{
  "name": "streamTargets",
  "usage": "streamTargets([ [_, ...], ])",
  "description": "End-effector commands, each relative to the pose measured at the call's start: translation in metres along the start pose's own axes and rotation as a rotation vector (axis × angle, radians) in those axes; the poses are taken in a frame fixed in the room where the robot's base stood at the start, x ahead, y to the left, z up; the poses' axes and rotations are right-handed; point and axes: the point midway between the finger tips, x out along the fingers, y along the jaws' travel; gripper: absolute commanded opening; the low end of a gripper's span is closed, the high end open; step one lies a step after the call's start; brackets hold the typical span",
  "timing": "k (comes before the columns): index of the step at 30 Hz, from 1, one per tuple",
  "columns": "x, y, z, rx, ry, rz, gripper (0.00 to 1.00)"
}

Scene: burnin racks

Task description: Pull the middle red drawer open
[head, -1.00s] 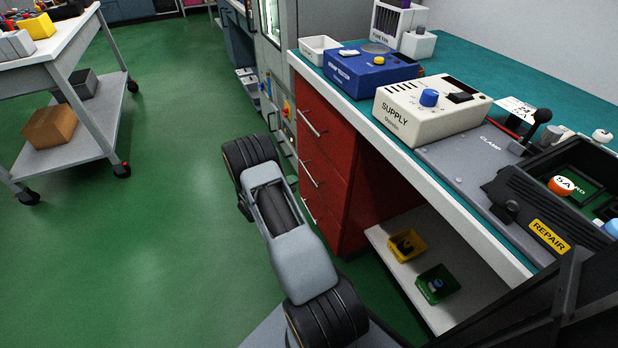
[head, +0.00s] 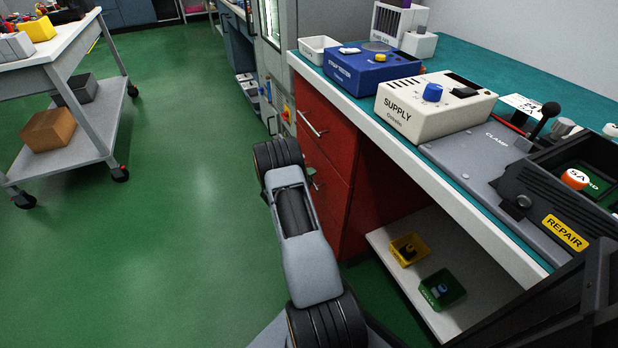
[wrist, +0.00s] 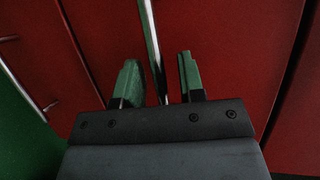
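The red drawer cabinet (head: 362,170) stands under the bench in the head view, its fronts looking flush. The middle red drawer (wrist: 225,65) fills the centre of the wrist view. Its metal bar handle (wrist: 151,38) runs between the two green-padded fingers of my gripper (wrist: 157,62). The fingers are apart, one on each side of the bar, with gaps visible; whether the bar lies fully at fingertip depth is hard to tell. The top drawer's handle (head: 312,124) is clear of the arm.
Another drawer handle (wrist: 24,88) shows at left in the wrist view. The bench (head: 455,195) holds a blue box (head: 368,72) and a cream supply unit (head: 425,112). A low shelf (head: 398,272) has small bins. Green floor (head: 180,230) is open towards the cart (head: 75,135).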

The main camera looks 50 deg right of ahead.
Motion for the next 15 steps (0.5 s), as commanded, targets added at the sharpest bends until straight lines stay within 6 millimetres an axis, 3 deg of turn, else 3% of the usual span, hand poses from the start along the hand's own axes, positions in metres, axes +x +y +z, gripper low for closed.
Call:
streamTargets([
  [2, -0.0001, 0.0, 0.0, 0.0, 0.0, 0.0, 0.33],
  [12, -0.0003, 0.0, 0.0001, 0.001, 0.0, 0.0, 0.01],
  [15, -0.0004, 0.0, 0.0001, 0.001, 0.0, 0.0, 0.0],
])
